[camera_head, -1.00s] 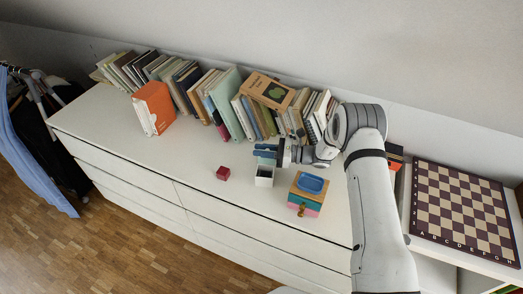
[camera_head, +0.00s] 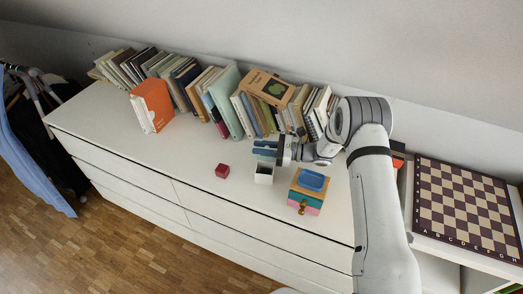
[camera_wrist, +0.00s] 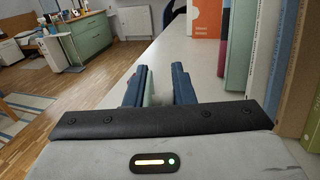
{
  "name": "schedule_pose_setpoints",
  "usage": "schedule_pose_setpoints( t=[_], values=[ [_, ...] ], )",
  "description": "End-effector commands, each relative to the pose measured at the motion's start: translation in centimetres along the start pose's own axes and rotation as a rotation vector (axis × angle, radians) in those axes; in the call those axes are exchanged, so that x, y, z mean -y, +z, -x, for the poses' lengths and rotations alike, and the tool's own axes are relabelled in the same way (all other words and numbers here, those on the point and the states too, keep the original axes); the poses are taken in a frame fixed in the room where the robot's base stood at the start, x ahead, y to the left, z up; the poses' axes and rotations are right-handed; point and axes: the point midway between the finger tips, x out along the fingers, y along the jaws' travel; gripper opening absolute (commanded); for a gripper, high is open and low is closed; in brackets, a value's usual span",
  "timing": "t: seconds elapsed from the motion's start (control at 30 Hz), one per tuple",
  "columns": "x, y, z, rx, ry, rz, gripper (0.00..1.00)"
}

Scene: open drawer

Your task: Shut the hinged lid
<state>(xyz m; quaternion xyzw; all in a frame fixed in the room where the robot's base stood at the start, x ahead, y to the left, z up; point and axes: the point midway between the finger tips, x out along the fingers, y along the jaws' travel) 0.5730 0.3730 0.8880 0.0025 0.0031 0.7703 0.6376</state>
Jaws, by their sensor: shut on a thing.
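A small white box (camera_head: 263,179) with a dark open inside stands on the white dresser top, and its lid is raised. My gripper (camera_head: 265,149) is just behind the box, coming in from the right with its blue fingers pointing left. In the wrist view my gripper (camera_wrist: 159,78) has a pale green strip (camera_wrist: 150,94) between its fingers, which looks like the lid. My gripper is shut on it. The fingers hide most of the lid in the head view, so its exact tilt cannot be told.
A small drawer box (camera_head: 307,196) with a blue tray (camera_head: 312,181) on top stands right of the white box. A red cube (camera_head: 222,171) lies to its left. Books (camera_head: 225,100) line the wall behind. A chessboard (camera_head: 464,207) lies at right.

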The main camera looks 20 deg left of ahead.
Motion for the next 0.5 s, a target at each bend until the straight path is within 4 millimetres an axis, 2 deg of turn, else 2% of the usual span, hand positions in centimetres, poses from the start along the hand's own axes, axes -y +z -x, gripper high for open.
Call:
schedule_pose_setpoints(
  t=[0.03, 0.5],
  values=[
    [-0.2, -0.5, 0.0, 0.0, 0.0, 0.032, 0.0],
    [-1.7, -0.2, -0.1, 0.001, 0.001, 0.323, 0.0]
  ],
)
